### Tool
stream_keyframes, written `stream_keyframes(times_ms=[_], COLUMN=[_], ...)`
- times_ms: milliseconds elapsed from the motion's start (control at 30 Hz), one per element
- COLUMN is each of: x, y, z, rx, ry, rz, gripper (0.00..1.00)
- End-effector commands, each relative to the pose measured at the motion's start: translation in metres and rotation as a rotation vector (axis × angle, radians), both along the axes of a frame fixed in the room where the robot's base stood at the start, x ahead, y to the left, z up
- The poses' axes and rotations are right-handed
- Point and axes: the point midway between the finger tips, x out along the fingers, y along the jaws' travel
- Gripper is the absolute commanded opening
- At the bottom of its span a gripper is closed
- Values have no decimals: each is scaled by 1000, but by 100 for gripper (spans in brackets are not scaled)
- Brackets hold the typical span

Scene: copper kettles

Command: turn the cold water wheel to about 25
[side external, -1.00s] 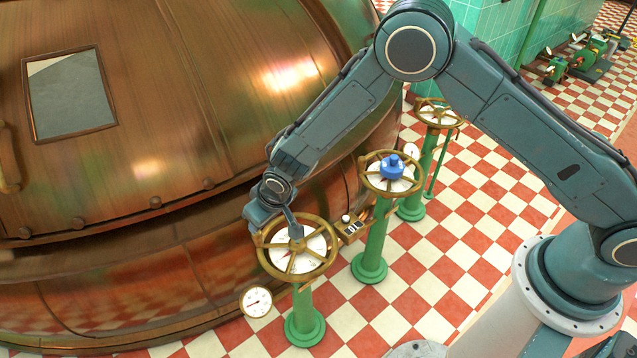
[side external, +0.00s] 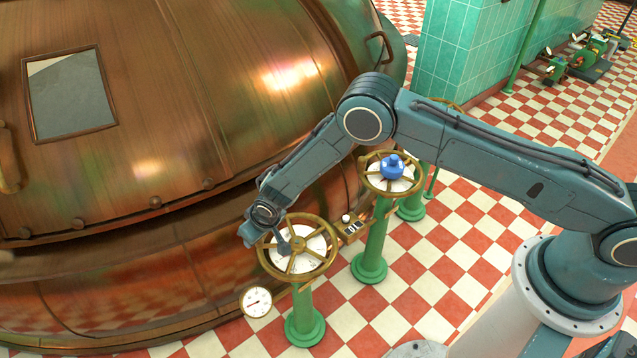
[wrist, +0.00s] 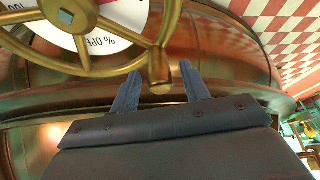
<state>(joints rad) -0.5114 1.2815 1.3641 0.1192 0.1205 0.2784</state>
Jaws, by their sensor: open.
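Three brass handwheels stand on green posts. The front wheel (side external: 297,272) has a white dial and bare brass hub; it also shows in the wrist view (wrist: 82,66), with part of a "% OPEN" scale. The middle wheel (side external: 391,173) carries a blue hub cap (side external: 391,167). The far wheel is mostly hidden behind my arm. No name is readable on any wheel. My gripper (side external: 285,246) is at the left part of the front wheel.
A large copper kettle (side external: 190,140) fills the left, close beside the wheel and my gripper. A small round gauge (side external: 256,302) is at front left. A small box with a white knob (side external: 350,228) sits between wheels. The checkered floor (side external: 440,250) is open to the right.

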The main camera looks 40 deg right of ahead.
Motion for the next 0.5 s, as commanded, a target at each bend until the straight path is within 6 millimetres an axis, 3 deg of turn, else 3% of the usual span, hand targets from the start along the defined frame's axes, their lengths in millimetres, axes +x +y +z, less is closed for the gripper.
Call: stream_keyframes(times_ms=[500], x=[4], y=[1], z=[-11], rx=[0], ry=[1], rz=[0], gripper=[46])
